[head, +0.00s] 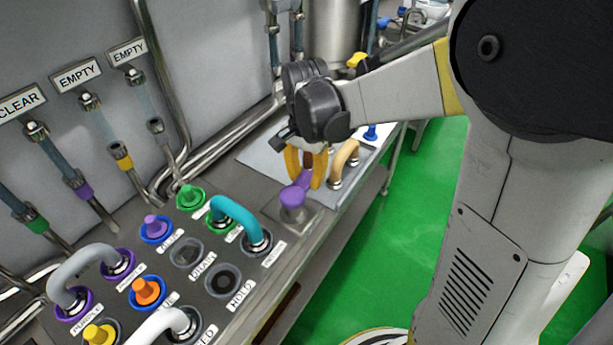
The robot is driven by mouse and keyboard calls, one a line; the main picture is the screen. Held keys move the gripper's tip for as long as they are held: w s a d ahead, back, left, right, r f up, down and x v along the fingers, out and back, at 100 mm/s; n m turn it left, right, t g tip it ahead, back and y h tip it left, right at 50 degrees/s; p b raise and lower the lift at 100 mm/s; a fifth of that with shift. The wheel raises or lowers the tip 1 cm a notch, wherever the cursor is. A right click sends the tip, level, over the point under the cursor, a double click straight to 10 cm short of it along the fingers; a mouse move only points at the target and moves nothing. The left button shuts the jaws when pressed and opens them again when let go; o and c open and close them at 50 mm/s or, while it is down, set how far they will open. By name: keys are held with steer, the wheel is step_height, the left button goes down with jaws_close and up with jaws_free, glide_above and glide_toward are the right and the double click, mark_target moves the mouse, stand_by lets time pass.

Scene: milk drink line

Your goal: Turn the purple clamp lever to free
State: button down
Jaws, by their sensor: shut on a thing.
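The purple clamp lever (294,196) stands on a grey base plate (316,222) at the right end of the panel. Its round purple knob faces up, and its arm points up and to the right in the picture. My gripper (306,172) reaches down from above with its yellow fingers around the far end of the lever arm. The fingers are shut on the lever. They hide part of the lever's far end. The lettering beside the lever is not visible.
A tan curved handle (345,158) stands close to the right of my fingers. A teal hose loop (236,212) and several coloured plugs sit on the panel (223,312) to the left. The green floor (390,235) beyond the bench edge is clear.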

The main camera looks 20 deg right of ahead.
steer(key=a+n, duration=0.1)
steer(key=n, duration=0.1)
steer(key=w+n+p, duration=0.1)
steer(key=n, duration=0.1)
steer(key=shift+w+a, duration=0.2)
steer(key=shift+a, duration=0.2)
steer(key=n, duration=0.1)
steer(key=a+n, duration=0.1)
steer(key=n, duration=0.1)
steer(key=a+n+p, duration=0.1)
steer(key=n, duration=0.1)
steer(key=shift+w, duration=0.35)
steer(key=a+n, duration=0.1)
steer(key=n, duration=0.1)
steer(key=a+n, duration=0.1)
steer(key=n, duration=0.1)
steer(key=shift+s+a+p, duration=0.1)
steer(key=shift+a+p, duration=0.1)
steer(key=shift+p, duration=0.1)
steer(key=shift+s+a+n, duration=0.25)
steer(key=shift+a+n, duration=0.25)
steer(key=shift+n, duration=0.65)
steer(key=shift+s+a+n, duration=0.2)
steer(key=shift+a+n, duration=0.25)
steer(key=shift+n, duration=0.7)
steer(key=c, duration=1)
jaws_free()
step_height(320, 180, up, 12)
